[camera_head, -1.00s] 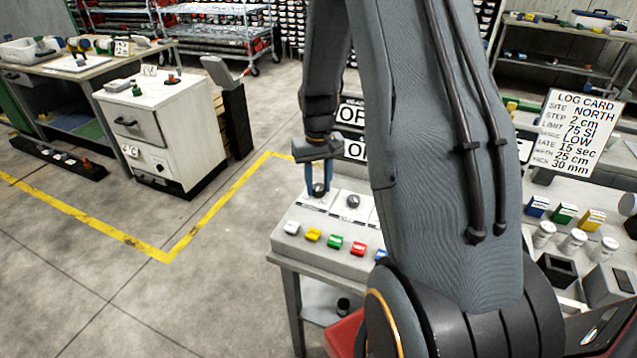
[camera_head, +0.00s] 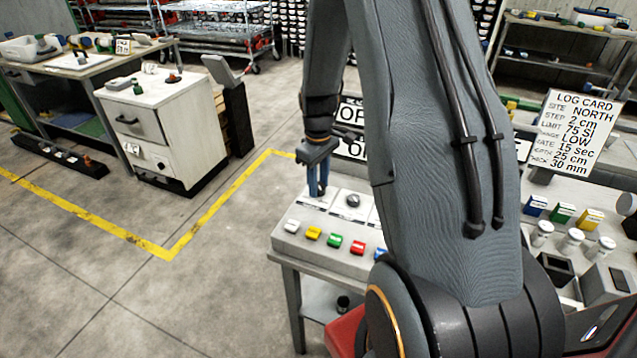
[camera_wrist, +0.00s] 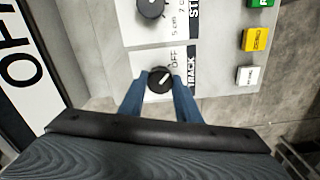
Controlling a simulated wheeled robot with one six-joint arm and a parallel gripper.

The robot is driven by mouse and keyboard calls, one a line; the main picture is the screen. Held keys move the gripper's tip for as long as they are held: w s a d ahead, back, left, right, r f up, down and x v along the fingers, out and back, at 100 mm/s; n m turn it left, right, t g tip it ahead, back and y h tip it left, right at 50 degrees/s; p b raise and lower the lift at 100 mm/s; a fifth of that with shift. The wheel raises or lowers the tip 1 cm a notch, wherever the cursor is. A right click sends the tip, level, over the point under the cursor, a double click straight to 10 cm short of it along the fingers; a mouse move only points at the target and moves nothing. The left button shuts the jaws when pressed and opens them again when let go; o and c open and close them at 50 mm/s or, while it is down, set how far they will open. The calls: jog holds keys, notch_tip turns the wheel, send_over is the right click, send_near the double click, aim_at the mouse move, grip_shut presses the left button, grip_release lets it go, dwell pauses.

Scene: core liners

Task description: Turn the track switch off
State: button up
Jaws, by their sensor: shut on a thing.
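The track switch is a black round knob (camera_wrist: 160,79) on a white plate marked TRACK and OFF, in the wrist view. Its pale pointer line slants up and right, towards the side with the OFF print; whether it lines up exactly is hard to tell. My gripper (camera_wrist: 162,88) has its two blue fingers on either side of the knob, shut on it. In the head view my gripper (camera_head: 317,190) points down at the left end of the grey control panel (camera_head: 318,246), and its fingers hide the knob.
A second black knob (camera_wrist: 151,5) sits beside the switch, also seen in the head view (camera_head: 352,200). Coloured buttons, including a yellow one (camera_wrist: 255,40) and a white one (camera_wrist: 250,75), line the panel's front. A log card (camera_head: 577,133) stands at the right.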

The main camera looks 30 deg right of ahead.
aim_at(319, 186)
dwell(0.4)
jog(key=o, duration=1.1)
jog(key=shift+c, duration=0.2)
jog(key=shift+r+b, duration=1.1)
jog(key=shift+r, duration=2.85)
jog(key=s+a+r+m+b, duration=0.1)
jog(key=s+a+m, duration=0.1)
jog(key=s+a, duration=0.5)
jog(key=shift+s+a+r+t, duration=0.25)
jog(key=shift+a+t, duration=0.15)
jog(key=shift+a, duration=0.85)
jog(key=s+a+m, duration=0.1)
jog(key=s, duration=0.1)
jog(key=s+a, duration=0.2)
jog(key=s, duration=0.1)
jog(key=s+a+m, duration=0.1)
jog(key=s+a, duration=0.1)
jog(key=s, duration=0.1)
jog(key=shift+a+f+m+t+b, duration=0.1)
jog(key=shift+a+m+t+b, duration=0.1)
jog(key=shift+m+t+b, duration=0.1)
jog(key=shift+c, duration=0.3)
